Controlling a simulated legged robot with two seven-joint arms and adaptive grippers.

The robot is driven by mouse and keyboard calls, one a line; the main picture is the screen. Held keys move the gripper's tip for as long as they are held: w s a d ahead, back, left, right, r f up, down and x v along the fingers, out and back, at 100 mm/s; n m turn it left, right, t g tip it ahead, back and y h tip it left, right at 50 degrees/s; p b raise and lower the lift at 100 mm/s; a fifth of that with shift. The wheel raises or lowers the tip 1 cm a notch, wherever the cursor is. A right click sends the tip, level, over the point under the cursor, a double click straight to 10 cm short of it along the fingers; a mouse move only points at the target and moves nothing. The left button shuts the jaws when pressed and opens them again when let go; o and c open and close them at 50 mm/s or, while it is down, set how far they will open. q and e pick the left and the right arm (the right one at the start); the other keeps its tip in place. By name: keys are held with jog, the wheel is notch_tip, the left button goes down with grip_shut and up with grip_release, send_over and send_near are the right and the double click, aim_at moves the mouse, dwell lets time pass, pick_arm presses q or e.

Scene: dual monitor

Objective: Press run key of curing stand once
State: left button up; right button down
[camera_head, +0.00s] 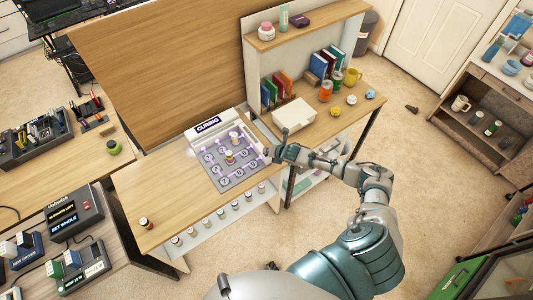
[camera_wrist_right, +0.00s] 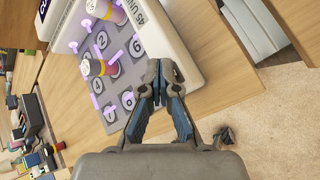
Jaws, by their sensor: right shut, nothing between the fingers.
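The curing stand (camera_head: 254,140) is a white unit with a "CURING" sign and a grey panel of numbered round spots, lit purple, on the wooden table. Small bottles stand on a few of its spots. In the right wrist view the stand (camera_wrist_right: 178,38) fills the upper left, with text along its white edge. My right gripper (camera_head: 277,153) is at the stand's right edge; its closed, empty fingertips (camera_wrist_right: 160,76) show over that edge in the wrist view. I cannot tell whether they touch it. I cannot make out the run key. My left gripper is not in view.
A row of small bottles (camera_head: 220,213) sits on a shelf below the table front. A white box (camera_head: 294,113), books (camera_head: 279,87) and cups stand on the shelf unit to the right. A dark bottle (camera_head: 145,223) stands at the table's left. Open floor lies to the right.

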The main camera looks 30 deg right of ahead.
jog(key=shift+r+p, duration=0.65)
jog(key=shift+r, duration=0.1)
notch_tip(320, 180, up, 5)
jog(key=p, duration=0.4)
jog(key=shift+r+p, duration=0.1)
jog(key=shift+p, duration=0.3)
